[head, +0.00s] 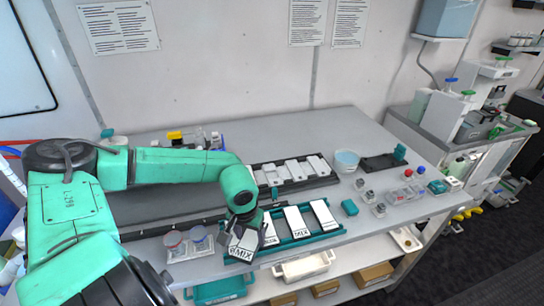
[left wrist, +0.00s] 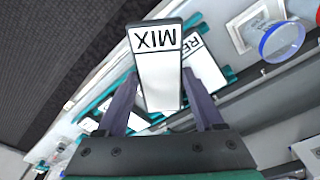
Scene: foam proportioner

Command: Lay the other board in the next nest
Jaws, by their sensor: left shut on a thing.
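My left gripper (head: 246,232) is shut on a white board marked MIX (head: 241,251), which also shows in the left wrist view (left wrist: 160,75). The gripper holds it over the left end of the teal tray (head: 312,238). In the left wrist view the fingers (left wrist: 158,105) stand on both sides of the board. Other white boards, one in the middle (head: 297,220) and one at the right (head: 323,214), lie in the tray. Another, its label starting RE (left wrist: 204,68), is partly hidden behind the held board in the wrist view. My right gripper is not in view.
A black rack (head: 325,181) with several pale pieces stands behind the tray. A teal block (head: 350,207) and small jars stand to the right.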

